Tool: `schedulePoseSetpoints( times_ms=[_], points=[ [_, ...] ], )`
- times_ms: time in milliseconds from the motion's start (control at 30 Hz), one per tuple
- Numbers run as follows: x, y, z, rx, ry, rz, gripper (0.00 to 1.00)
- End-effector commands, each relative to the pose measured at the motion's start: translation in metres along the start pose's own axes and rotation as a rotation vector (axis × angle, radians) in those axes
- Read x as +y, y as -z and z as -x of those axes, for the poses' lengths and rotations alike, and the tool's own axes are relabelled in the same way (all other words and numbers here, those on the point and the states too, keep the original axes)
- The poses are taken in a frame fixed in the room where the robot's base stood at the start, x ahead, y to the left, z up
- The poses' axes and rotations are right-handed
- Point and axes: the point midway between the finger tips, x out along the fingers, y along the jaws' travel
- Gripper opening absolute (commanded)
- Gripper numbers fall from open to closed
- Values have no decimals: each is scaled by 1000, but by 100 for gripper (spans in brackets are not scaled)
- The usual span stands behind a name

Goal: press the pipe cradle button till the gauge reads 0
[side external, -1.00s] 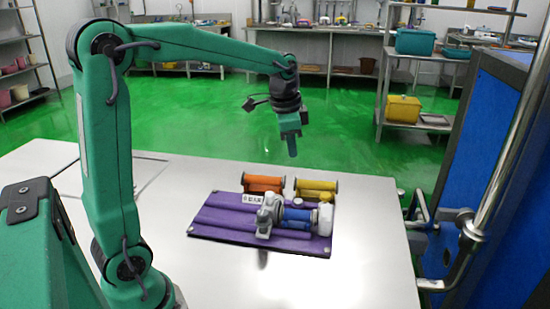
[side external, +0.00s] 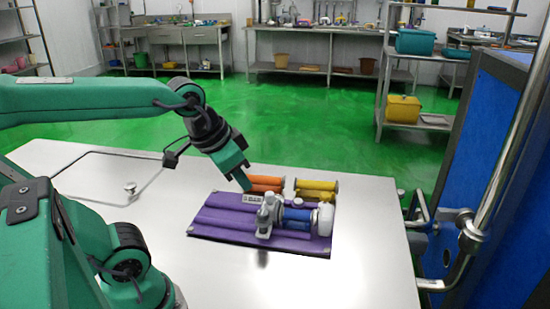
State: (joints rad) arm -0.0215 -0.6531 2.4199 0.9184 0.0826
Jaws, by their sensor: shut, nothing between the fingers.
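The purple pipe cradle (side external: 225,222) lies flat on the steel table. A pipe assembly lies on its right part, with a grey fitting (side external: 267,214), a blue middle (side external: 297,214) and a white end (side external: 325,217). A small pale block with dark marks (side external: 253,199), perhaps the gauge, sits at the cradle's back edge; its reading is too small to read. A small pale round piece (side external: 297,202) shows behind the blue pipe; I cannot tell if it is the button. My gripper (side external: 246,186) is shut and empty, tilted down, just above the block in the picture; contact cannot be told.
An orange spool (side external: 266,184) and a yellow spool (side external: 316,189) lie behind the cradle. A bent metal rod (side external: 95,156) and a small knob (side external: 130,188) are on the table at left. A blue panel (side external: 500,150) with metal piping stands at right. The front table is clear.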

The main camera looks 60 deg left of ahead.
Motion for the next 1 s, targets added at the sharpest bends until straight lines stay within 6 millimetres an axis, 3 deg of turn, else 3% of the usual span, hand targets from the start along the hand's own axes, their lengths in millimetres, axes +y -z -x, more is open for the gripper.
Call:
schedulePoseSetpoints(
  times_ms=[300, 1000],
  points=[
    [7, -22, 0, 36, -9, 63, 0],
    [7, -22, 0, 36, -8, 64, 0]
  ],
)
